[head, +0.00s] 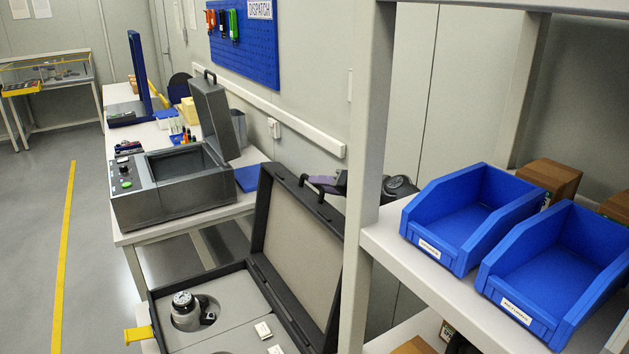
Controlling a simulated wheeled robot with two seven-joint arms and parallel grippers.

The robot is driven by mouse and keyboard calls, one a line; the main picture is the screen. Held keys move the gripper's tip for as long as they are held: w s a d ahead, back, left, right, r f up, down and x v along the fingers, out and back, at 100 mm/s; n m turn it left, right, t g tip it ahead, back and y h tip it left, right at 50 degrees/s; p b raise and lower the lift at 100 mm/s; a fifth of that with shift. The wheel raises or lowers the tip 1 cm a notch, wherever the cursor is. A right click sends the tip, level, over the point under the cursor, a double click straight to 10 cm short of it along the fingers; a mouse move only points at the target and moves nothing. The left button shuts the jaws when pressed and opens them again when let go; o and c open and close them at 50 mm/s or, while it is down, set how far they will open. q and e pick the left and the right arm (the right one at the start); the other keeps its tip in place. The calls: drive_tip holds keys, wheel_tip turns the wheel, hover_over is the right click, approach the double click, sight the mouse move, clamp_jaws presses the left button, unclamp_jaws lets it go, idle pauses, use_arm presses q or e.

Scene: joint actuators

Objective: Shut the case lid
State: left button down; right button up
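The dark case (211,268) stands open at the bottom of the head view, its lower part cut off by the frame edge. Its grey foam holds a round silver and black joint actuator (186,311) in a cut-out. The lid (299,255) stands raised on the right side, tilted back, with a grey lining and a dark handle on its top edge. My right gripper (323,183) is at the lid's top edge beside the handle, small and partly hidden. I cannot tell whether it touches the lid or how its fingers stand. My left gripper is not in view.
A shelf post (366,150) stands just right of the lid and hides part of my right arm. Blue bins (463,222) sit on the shelf. A grey machine (180,185) with a raised cover stands on the bench behind. Floor at left is clear.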

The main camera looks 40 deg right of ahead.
drive_tip(key=shift+p+x, duration=0.4)
drive_tip(key=shift+x, duration=0.8)
drive_tip(key=shift+w+a+f, duration=0.1)
drive_tip(key=shift+w, duration=0.25)
drive_tip(key=shift+c, duration=0.4)
clamp_jaws()
